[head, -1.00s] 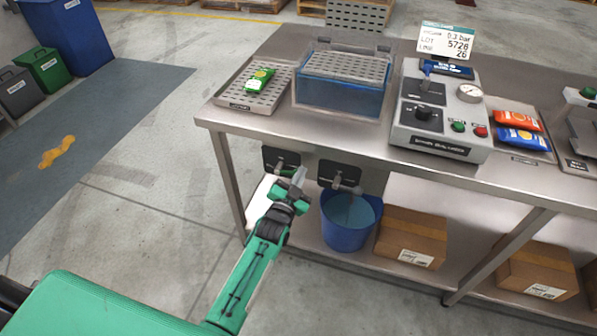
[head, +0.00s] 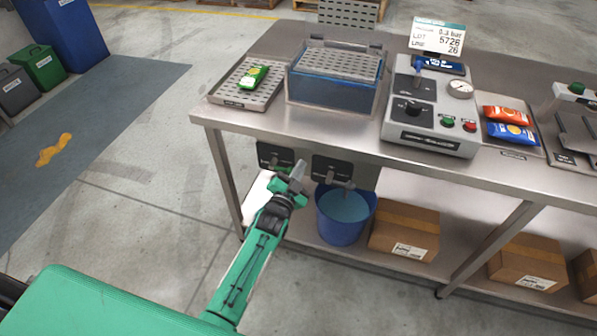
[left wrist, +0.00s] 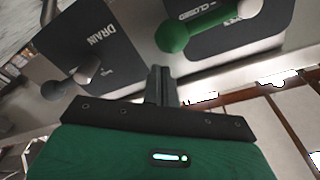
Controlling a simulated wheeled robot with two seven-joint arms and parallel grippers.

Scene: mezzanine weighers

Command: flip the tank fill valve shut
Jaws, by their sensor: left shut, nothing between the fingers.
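Two dark valve plates hang under the table's front edge in the head view. The left plate (head: 268,153) carries a green lever, which shows clearly in the left wrist view as the green valve lever (left wrist: 208,25) beside the word CLOSED. No fill label is readable there. The other plate reads DRAIN and has a grey lever (left wrist: 70,80). My left gripper (head: 298,172) is shut and empty, its fingertips (left wrist: 162,72) between the two levers, nearer the green one, with no clear contact. It partly hides the left plate in the head view. My right gripper is not in view.
The blue tank (head: 331,94) stands on the steel table (head: 235,118) above the valves. A blue bucket (head: 340,228) holding liquid is below the drain valve. Cardboard boxes (head: 404,232) sit on the lower shelf.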

